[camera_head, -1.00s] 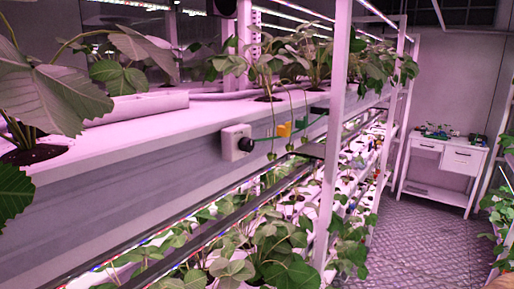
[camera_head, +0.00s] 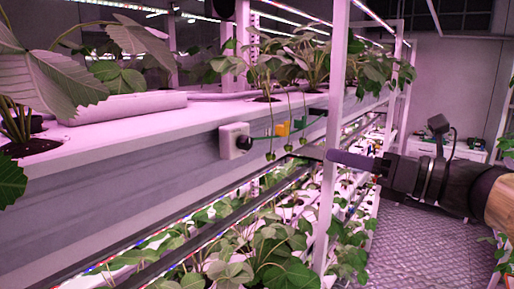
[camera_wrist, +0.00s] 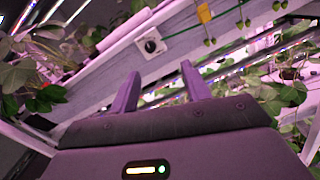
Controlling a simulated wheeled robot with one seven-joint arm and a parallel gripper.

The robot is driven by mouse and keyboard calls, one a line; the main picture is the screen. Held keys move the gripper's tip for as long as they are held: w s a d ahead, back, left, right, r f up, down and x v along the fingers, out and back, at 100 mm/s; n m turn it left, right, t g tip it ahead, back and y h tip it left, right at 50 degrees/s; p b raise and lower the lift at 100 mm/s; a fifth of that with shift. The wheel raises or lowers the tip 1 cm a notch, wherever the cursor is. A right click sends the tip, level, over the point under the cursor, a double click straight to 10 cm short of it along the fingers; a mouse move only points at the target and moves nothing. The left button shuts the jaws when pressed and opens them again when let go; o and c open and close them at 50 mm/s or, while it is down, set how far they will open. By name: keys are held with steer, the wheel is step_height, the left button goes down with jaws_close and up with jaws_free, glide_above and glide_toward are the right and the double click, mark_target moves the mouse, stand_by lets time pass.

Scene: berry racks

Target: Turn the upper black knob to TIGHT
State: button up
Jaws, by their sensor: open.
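The black knob (camera_head: 244,143) sits on the front of a white box (camera_head: 228,136) fixed to the side of the upper white trough. Its markings are too small to read in the head view. In the wrist view the knob (camera_wrist: 150,46) shows as a dark round dial on a pale square plate, beyond and just above my fingertips. My gripper (camera_head: 330,155) comes in from the right in the head view, right of the knob and apart from it. In the wrist view its two fingers (camera_wrist: 161,68) are spread with nothing between them.
A green line runs right from the box past a yellow tag (camera_head: 283,129). A white upright post (camera_head: 333,120) stands near my fingertips. Strawberry plants (camera_head: 270,255) fill the lower rack. The patterned floor (camera_head: 415,245) is open at right, before a white cabinet (camera_head: 470,150).

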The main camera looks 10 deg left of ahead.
steer(key=shift+s+a+n+g, duration=0.15)
steer(key=shift+s+n+g, duration=0.7)
steer(key=shift+n, duration=0.35)
steer(key=shift+a, duration=0.1)
steer(key=p, duration=0.8)
glide_toward(249, 144)
steer(key=x, duration=0.8)
steer(key=shift+w+a, duration=0.15)
steer(key=shift+a, duration=0.05)
steer(key=c, duration=1)
